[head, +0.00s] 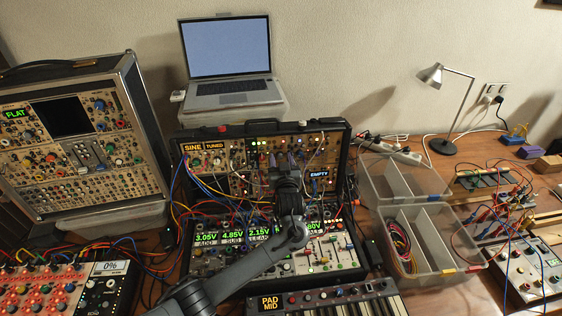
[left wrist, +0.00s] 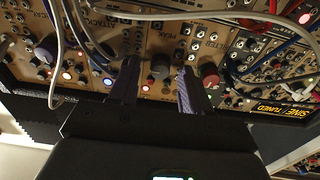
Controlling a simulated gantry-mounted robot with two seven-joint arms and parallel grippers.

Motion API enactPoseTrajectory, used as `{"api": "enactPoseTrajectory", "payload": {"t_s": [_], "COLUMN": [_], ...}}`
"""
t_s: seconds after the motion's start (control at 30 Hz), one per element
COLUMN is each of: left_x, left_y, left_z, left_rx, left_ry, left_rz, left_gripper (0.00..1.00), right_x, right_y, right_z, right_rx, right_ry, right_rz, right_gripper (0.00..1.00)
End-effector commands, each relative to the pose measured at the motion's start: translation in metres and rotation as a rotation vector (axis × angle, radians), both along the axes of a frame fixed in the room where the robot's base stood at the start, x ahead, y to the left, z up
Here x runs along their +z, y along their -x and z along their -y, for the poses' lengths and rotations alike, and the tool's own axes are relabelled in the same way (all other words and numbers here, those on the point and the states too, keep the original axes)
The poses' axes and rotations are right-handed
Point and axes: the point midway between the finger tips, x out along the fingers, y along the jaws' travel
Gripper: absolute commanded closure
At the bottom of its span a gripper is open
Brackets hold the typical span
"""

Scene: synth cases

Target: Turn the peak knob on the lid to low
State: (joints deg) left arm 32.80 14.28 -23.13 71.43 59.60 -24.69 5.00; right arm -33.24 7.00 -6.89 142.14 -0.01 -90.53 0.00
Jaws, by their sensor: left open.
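The open case's lid (head: 256,129) stands upright at the middle of the head view, full of modules and cables. My left gripper (head: 288,166) is in front of it and hides part of its panel. In the left wrist view the panel appears upside down. A small dark grey knob (left wrist: 160,66) sits in line with a label that seems to read PEAK. My left gripper (left wrist: 157,75) is open, one finger on each side of this knob; I cannot tell whether either touches it. The knob's pointer is not clear. My right gripper is not in view.
The laptop (head: 228,60) stands behind the lid. Clear plastic bins (head: 445,265) and a keyboard (head: 345,300) surround the case.

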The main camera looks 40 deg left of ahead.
Motion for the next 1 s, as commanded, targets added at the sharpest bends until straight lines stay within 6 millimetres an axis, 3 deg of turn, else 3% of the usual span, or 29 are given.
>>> {"api": "enactPoseTrajectory", "payload": {"t_s": [0.3, 0.6, 1.0], "left_x": [-0.0003, -0.0004, -0.0018], "left_y": [-0.0009, -0.0008, -0.0008], "left_z": [-0.0014, -0.0011, -0.0006], "left_rx": [0.000, 0.000, 0.006], "left_ry": [0.001, 0.001, 0.038], "left_rz": [-0.001, -0.001, 0.037], "left_gripper": [0.54, 1.00, 1.00], "right_x": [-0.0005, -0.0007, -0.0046], "right_y": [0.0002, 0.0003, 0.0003], "right_z": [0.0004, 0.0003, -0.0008], "right_rx": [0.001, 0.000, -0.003], "right_ry": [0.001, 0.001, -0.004], "right_rz": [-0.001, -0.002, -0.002], "right_gripper": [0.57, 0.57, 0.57]}}
